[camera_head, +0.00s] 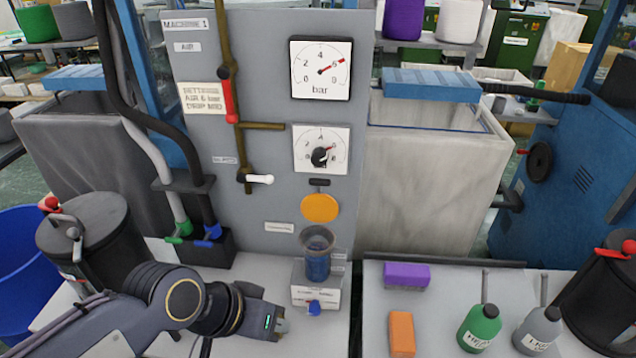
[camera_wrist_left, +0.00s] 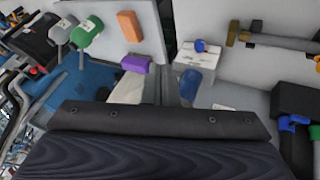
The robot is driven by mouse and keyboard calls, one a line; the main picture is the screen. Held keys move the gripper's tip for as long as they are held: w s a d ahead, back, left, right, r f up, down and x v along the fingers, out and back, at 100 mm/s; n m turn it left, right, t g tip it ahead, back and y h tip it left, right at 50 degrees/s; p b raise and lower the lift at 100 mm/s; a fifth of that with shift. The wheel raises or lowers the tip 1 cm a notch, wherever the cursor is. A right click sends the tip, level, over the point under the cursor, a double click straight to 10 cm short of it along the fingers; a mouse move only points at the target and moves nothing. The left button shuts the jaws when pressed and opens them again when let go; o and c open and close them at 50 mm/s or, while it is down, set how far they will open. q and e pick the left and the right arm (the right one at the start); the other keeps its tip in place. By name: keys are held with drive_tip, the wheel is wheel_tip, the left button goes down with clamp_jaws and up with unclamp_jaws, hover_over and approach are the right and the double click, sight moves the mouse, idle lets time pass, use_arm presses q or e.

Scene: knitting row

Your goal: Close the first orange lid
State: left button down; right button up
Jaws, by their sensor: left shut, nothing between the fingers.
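The orange lid (camera_head: 319,207) is a round disc that stands upright against the grey machine panel, below a short black bar. Just under it, a cup with an open dark top and blue lower part (camera_head: 317,262) sits on a white labelled block (camera_head: 315,292) with a blue knob. My left gripper (camera_head: 279,325) is shut and empty, low over the light table, left of and below the block, apart from the lid. In the left wrist view the blue cup (camera_wrist_left: 190,84) and the white block (camera_wrist_left: 197,53) show; I cannot make out the lid there. My right gripper is not in view.
Two dials (camera_head: 321,69) and brown pipes with a red lever (camera_head: 229,100) and a white lever (camera_head: 259,179) are on the panel. Right of the block lie a purple block (camera_head: 406,275), an orange block (camera_head: 401,333) and a green bottle (camera_head: 480,328). A dark lidded pot (camera_head: 88,238) stands left.

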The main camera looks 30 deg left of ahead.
use_arm(q)
drive_tip(key=w+a+r+n+t+y+b, duration=0.1)
drive_tip(key=w+a+r+y+b, duration=0.1)
drive_tip(key=w+r, duration=0.5)
drive_tip(key=w+a+r+y+b, duration=0.2)
drive_tip(key=w+a+b, duration=0.1)
drive_tip(key=w, duration=0.7)
drive_tip(key=w+a+r+n+t+y+b, duration=0.1)
drive_tip(key=w+a+r+y+b, duration=0.1)
drive_tip(key=w+r, duration=0.5)
hover_over(320, 201)
drive_tip(key=a, duration=0.2)
drive_tip(key=f, duration=0.9)
drive_tip(key=shift+w+f, duration=0.25)
drive_tip(key=shift+w, duration=0.1)
